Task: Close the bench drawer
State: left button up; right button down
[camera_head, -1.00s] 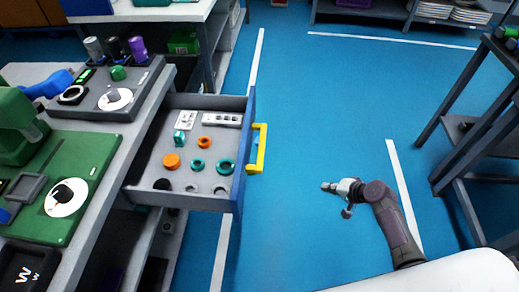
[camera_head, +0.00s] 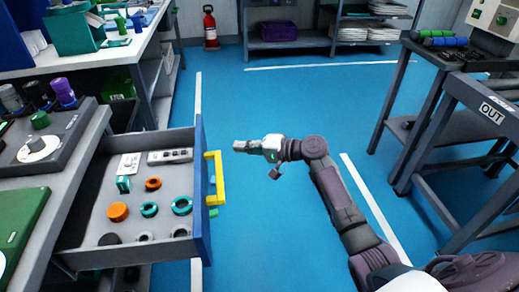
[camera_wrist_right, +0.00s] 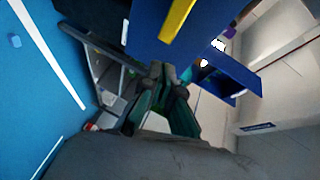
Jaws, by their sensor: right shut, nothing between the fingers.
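The bench drawer (camera_head: 94,228) is pulled out from the grey bench (camera_head: 64,172) on the left in the head view. It has a blue front with a yellow handle (camera_head: 217,178) on its outer face. Orange and teal rings and white blocks lie inside it. My right gripper (camera_head: 238,146) is shut and empty, to the right of the handle and a little beyond it, with a gap between. In the wrist view the blue front and the yellow handle (camera_wrist_right: 178,18) show past the fingers (camera_wrist_right: 158,88). My left gripper is not in view.
A dark rack with an OUT sign (camera_head: 492,110) stands at the right. A fire extinguisher (camera_head: 210,30) and shelves (camera_head: 290,38) are at the back. The blue floor (camera_head: 275,235) between bench and rack is clear.

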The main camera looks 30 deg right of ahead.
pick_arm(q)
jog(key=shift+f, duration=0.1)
pick_arm(e)
jog(key=shift+s+a+f, duration=0.1)
jog(key=shift+a+f, duration=0.2)
jog(key=shift+a, duration=0.65)
jog(key=shift+a+f, duration=0.25)
jog(key=shift+a, duration=0.7)
